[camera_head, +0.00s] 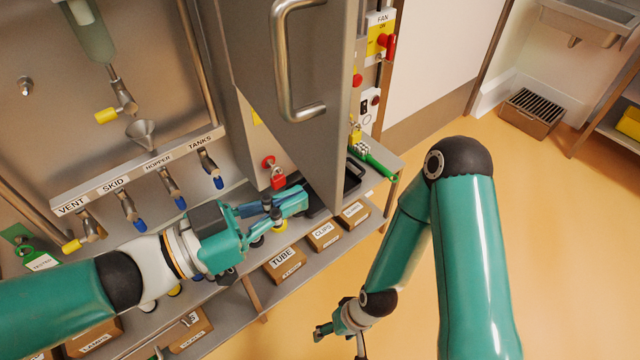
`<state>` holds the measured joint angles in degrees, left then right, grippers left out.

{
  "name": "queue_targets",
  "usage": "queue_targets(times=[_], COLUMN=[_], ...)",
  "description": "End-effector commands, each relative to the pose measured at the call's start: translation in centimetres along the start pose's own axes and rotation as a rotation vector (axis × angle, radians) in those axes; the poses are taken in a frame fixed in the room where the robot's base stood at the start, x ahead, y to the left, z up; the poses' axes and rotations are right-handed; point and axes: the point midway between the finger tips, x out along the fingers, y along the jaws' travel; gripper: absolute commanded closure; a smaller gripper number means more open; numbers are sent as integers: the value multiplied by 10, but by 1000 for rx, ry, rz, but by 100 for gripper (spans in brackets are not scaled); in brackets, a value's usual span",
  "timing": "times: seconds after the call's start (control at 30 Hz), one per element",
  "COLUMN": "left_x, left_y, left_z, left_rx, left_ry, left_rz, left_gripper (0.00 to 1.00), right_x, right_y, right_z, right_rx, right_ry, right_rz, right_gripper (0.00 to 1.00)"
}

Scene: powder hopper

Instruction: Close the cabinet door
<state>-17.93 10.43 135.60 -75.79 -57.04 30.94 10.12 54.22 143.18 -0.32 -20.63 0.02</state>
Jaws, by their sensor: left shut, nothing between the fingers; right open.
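The grey metal cabinet door (335,80) stands swung out from the cabinet in the upper middle of the head view, with a large D-shaped handle (283,62) on its face. My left gripper (300,196) is shut and empty. It is near the lower part of the door, over the shelf; I cannot tell whether it touches the door. My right gripper (338,338) is open and empty, low in the view, well below and away from the door.
A shelf (225,262) carries boxes labelled TUBE (285,263) and CLIPS (322,236). A green-handled brush (375,160) and a black tray (318,205) lie near the door. Valves (130,210) line the left panel.

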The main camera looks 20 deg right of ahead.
Motion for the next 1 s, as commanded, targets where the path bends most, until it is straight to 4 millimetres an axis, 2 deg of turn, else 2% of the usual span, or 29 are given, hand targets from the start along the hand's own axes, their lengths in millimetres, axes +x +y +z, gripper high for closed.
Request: queue_targets(times=[0.1, 0.23, 0.63, 0.67, 0.8, 1.0], left_x=[20, 31, 36, 50, 40, 52], left_y=[1, 0, -1, 4, 0, 1], left_z=[0, 0, 0, 0, 0, 2], left_rx=[-1, 0, 0, 0, 2, 1], left_ry=[-1, -1, 0, -1, 1, 2], left_rz=[4, 0, -4, 1, -10, -41], left_gripper=[100, 100, 100, 100, 100, 100], right_x=[-2, -4, -4, -3, -2, 5], right_y=[-1, -1, -1, -2, -1, 2], right_z=[0, 0, 0, 1, 0, 0], right_rx=[0, 0, 0, -2, 0, 0], right_ry=[0, 0, 0, -2, 0, 0], right_rz=[0, 0, 0, 0, 0, 0], right_gripper=[27, 27, 27, 27, 27, 27])
